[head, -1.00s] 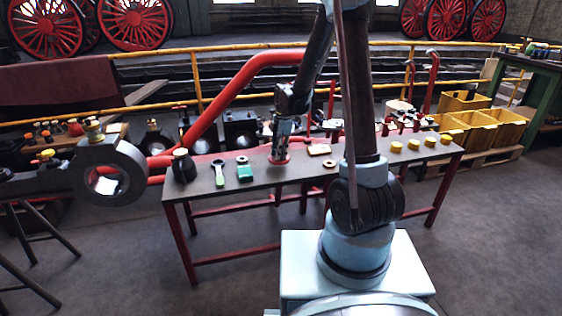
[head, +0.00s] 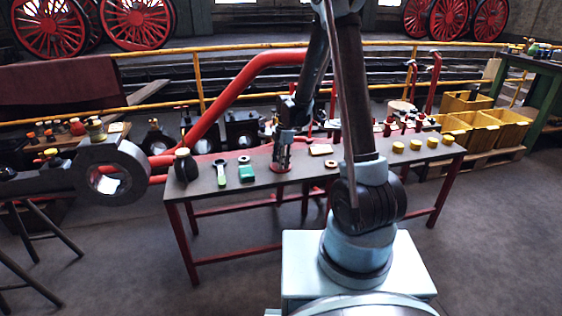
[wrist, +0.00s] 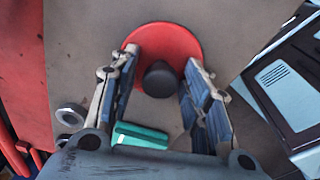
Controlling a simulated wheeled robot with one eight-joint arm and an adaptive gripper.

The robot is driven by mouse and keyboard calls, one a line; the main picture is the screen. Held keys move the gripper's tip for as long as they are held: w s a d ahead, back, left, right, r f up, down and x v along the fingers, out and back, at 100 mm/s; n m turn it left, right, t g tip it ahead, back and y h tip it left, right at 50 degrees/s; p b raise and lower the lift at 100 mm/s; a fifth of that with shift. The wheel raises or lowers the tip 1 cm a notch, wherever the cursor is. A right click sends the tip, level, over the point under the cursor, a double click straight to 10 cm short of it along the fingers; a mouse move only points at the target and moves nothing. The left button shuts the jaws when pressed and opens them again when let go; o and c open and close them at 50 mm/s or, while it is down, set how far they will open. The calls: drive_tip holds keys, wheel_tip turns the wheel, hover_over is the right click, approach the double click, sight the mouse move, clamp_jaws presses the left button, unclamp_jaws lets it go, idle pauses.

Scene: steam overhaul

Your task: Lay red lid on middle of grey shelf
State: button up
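The red lid (wrist: 187,45) is a round red disc with a dark knob (wrist: 160,80) in its middle. It lies flat on the grey top (head: 345,173) of a long red-legged bench, the grey shelf-like surface in view. In the head view the lid (head: 281,168) shows small beneath my gripper (head: 283,160). In the wrist view my gripper (wrist: 161,58) is open, one finger on each side of the knob, with gaps between fingers and knob. The fingers overlap the lid's edges; contact with the lid cannot be told.
A green block (head: 246,173), a green-handled tool (head: 220,172) and a dark bottle (head: 186,166) stand left of the lid. Yellow discs (head: 415,144) line the right end. Yellow crates (head: 500,130) stand beyond.

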idle(0.3)
wheel_tip(320, 180, up, 11)
drive_tip(key=d, duration=0.1)
drive_tip(key=s+d+r+m, duration=0.5)
drive_tip(key=s+d+r, duration=0.1)
drive_tip(key=s+d+f+m+t, duration=0.1)
drive_tip(key=s+d+m, duration=0.3)
drive_tip(key=s+m, duration=0.2)
drive_tip(key=s+d+f+m+t, duration=0.1)
drive_tip(key=s+d+m, duration=0.4)
drive_tip(key=s, duration=0.5)
drive_tip(key=s+d+f+m+h, duration=0.1)
drive_tip(key=s+d+m, duration=0.4)
drive_tip(key=s+m, duration=0.2)
drive_tip(key=shift+s+d+t, duration=0.15)
drive_tip(key=shift+s+t, duration=0.25)
drive_tip(key=shift+s, duration=0.7)
drive_tip(key=shift+f, duration=0.1)
